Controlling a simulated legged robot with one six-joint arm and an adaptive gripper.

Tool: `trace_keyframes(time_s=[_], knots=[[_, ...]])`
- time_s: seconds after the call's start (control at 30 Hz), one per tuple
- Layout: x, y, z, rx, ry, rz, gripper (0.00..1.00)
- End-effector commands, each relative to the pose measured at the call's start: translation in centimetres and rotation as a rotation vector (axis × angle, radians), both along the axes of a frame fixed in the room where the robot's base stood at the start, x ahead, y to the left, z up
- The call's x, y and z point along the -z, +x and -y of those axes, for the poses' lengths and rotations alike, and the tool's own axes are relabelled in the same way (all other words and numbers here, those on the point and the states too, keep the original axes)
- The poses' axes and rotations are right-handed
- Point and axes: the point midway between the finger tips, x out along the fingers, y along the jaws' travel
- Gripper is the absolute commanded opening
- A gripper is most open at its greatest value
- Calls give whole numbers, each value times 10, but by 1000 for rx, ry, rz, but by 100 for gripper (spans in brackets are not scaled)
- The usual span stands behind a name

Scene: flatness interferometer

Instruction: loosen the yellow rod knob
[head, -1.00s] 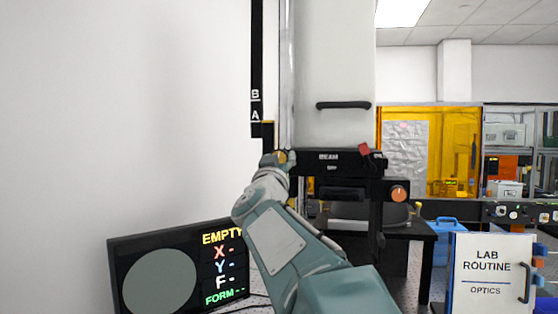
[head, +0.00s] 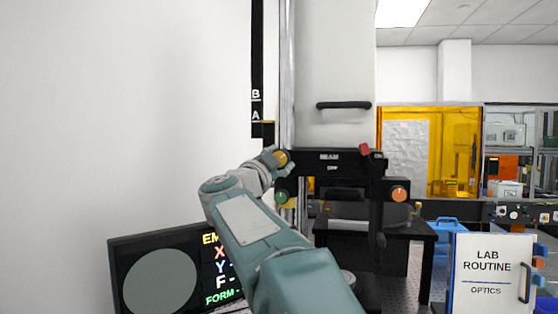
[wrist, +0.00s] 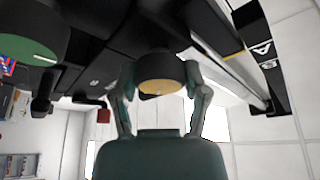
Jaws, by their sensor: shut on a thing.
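The yellow rod knob (head: 282,157) is on the left end of the black crossbeam in the head view, beside the vertical rail. In the wrist view the knob (wrist: 160,86) has a dark round rim and a yellow face, and sits between my two fingers. My gripper (head: 277,157) is shut on it, one finger on each side; it also shows in the wrist view (wrist: 160,74). The knob's marks and the rod behind it are hidden or too small to read.
A green knob (head: 282,197) is just below, and an orange knob (head: 399,194) is to the right on the black instrument. A display panel (head: 118,270) stands at lower left, partly behind my arm. A handle (head: 343,105) is on the pale housing above.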

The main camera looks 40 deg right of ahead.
Motion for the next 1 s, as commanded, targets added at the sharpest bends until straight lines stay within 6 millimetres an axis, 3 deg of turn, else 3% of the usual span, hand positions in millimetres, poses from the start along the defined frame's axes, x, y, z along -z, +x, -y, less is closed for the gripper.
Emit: trace_keyframes(time_s=[0.5,1.0], knots=[[1,3,-1,-7,285,317,11],[2,3,-1,-6,388,429,11]])
